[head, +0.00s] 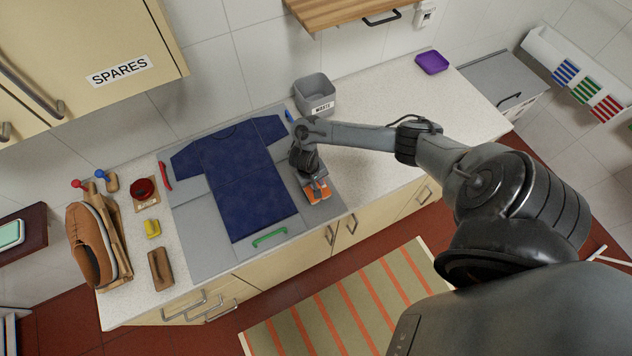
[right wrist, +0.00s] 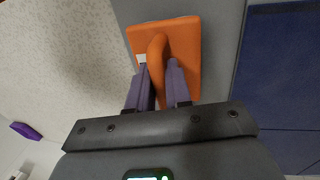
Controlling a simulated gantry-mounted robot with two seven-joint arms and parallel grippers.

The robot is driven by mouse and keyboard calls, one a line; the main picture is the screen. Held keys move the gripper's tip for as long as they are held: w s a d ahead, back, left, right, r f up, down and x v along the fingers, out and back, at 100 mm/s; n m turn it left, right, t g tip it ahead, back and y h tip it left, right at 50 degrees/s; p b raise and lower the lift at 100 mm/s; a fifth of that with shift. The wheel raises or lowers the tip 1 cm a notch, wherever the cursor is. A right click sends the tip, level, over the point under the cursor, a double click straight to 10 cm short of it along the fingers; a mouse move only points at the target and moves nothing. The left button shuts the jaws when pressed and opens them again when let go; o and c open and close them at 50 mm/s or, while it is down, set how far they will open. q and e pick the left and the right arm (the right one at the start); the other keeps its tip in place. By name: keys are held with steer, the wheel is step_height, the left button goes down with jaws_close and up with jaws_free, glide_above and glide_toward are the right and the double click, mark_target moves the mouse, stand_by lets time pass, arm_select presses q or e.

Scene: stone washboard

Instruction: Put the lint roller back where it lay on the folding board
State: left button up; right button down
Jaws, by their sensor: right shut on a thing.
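My right gripper (head: 316,187) is shut on the raised handle of an orange flat-plated tool (right wrist: 185,50). In the head view the orange tool (head: 319,195) shows at the right part of the grey folding board (head: 205,235), right of the navy shirt. I cannot tell for sure that this tool is the lint roller, or whether it touches the board. In the right wrist view the fingers (right wrist: 161,85) straddle its handle, with the grey board (right wrist: 225,30) beyond. The navy shirt (head: 240,175) lies spread on the board. My left gripper is not in view.
Red (head: 165,177), green (head: 270,237) and blue (head: 289,116) handles sit at the board's edges. A grey bin (head: 315,92) stands behind the board. A brown brush (head: 160,268) and a yellow item (head: 152,228) lie at left. The counter at right (head: 400,100) is mostly clear.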

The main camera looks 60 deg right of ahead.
steer(key=shift+f, duration=0.1)
steer(key=c, duration=1.1)
jaws_free()
steer(key=shift+o, duration=0.2)
